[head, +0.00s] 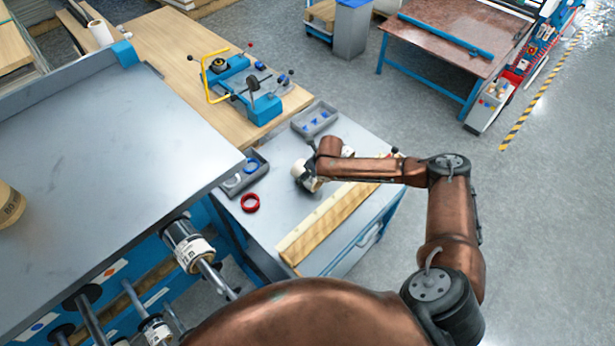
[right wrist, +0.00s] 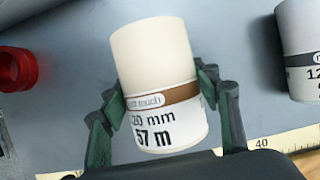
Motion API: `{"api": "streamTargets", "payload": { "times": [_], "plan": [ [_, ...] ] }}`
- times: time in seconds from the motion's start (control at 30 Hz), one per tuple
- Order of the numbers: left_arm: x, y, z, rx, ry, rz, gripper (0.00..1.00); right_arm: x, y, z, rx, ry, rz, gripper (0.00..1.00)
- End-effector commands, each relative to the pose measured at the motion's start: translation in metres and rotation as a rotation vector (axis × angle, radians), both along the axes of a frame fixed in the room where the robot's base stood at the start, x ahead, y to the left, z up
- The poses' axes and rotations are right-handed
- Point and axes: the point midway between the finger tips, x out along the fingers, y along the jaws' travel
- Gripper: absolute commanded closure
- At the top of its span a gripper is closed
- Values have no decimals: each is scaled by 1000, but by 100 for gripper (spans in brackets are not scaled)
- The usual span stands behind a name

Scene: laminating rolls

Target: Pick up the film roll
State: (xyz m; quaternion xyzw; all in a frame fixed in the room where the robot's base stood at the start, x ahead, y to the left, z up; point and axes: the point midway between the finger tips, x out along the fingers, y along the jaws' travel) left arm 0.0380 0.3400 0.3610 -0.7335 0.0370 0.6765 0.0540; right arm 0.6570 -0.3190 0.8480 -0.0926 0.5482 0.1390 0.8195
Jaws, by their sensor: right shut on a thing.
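A cream film roll (right wrist: 152,58) with a brown band and a white label reading "57 m" stands between the fingers of my right gripper (right wrist: 160,98) in the right wrist view. The green fingers press on it from both sides, shut on it. In the head view the gripper (head: 308,178) is over the grey cabinet top (head: 280,222), and the cream roll (head: 298,170) shows only in part beside it. I cannot tell whether the roll touches the top. My left gripper is not in view.
A second roll (right wrist: 299,50) with a dark band stands to the right in the wrist view. A red ring (head: 250,203), two grey trays (head: 315,118) (head: 262,163) and a wooden ruler (head: 330,222) lie on the cabinet top. The laminating machine (head: 110,110) is at the left.

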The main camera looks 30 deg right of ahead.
Motion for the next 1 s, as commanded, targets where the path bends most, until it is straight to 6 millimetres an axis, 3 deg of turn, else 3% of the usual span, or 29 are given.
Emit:
{"api": "streamTargets", "payload": {
  "times": [0.6, 0.8, 1.0],
  "plan": [
    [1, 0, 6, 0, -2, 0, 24, 2, 0, 147, 0, -6, 0, 76],
    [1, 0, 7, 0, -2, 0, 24, 2, 0, 174, 0, -4, 1, 76],
    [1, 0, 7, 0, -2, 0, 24, 1, 0, 180, 0, -2, 0, 76]
  ]
}}
